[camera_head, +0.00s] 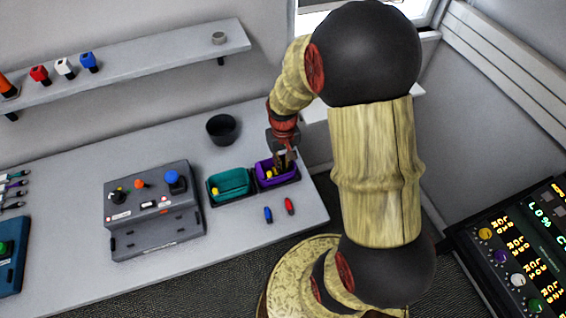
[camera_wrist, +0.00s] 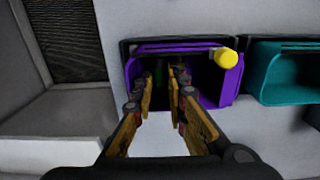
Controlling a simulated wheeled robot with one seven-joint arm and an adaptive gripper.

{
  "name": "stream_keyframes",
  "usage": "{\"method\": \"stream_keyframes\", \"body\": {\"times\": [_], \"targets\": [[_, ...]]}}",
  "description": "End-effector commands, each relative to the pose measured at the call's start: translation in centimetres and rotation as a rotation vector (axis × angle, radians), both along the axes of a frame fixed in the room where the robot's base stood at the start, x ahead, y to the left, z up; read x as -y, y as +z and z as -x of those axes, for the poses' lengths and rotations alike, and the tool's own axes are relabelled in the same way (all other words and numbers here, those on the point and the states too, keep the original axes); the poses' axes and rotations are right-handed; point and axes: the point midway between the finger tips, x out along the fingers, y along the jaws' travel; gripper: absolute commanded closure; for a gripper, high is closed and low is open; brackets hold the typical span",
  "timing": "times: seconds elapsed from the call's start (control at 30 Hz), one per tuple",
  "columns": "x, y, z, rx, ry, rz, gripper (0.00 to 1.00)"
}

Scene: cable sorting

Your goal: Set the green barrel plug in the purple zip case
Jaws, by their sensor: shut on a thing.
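The purple zip case (camera_head: 262,183) stands open near the right end of the table, and it fills the middle of the wrist view (camera_wrist: 240,80). My gripper (camera_head: 284,160) reaches down into it. In the wrist view my gripper's fingertips (camera_wrist: 164,72) are inside the case opening, left of its middle. A dark green bit, the green barrel plug (camera_wrist: 158,70), shows faintly between the fingertips; most of it is hidden by the fingers and shadow. A yellow plug (camera_wrist: 226,58) is at the right end of the same case.
A teal case (camera_head: 230,196) with a yellow plug sits directly beside the purple case. A blue plug (camera_head: 268,214) and a red plug (camera_head: 289,205) lie in front. A black bowl (camera_head: 221,129) stands behind, and a grey control box (camera_head: 150,225) is to the left.

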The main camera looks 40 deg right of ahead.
Motion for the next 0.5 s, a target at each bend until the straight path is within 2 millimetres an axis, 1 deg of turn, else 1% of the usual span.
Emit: {"method": "stream_keyframes", "body": {"times": [0.03,0.07,0.17,0.43,0.5], "targets": [[0.01,0.05,-0.03,0.001,0.000,0.000,1.00],[0.01,0.05,-0.03,0.001,0.000,0.000,0.84],[0.01,0.06,-0.03,0.001,0.000,0.000,0.78],[0.01,0.10,-0.03,0.001,0.000,0.000,0.78],[0.01,0.37,-0.05,0.001,0.000,0.000,0.78]]}}
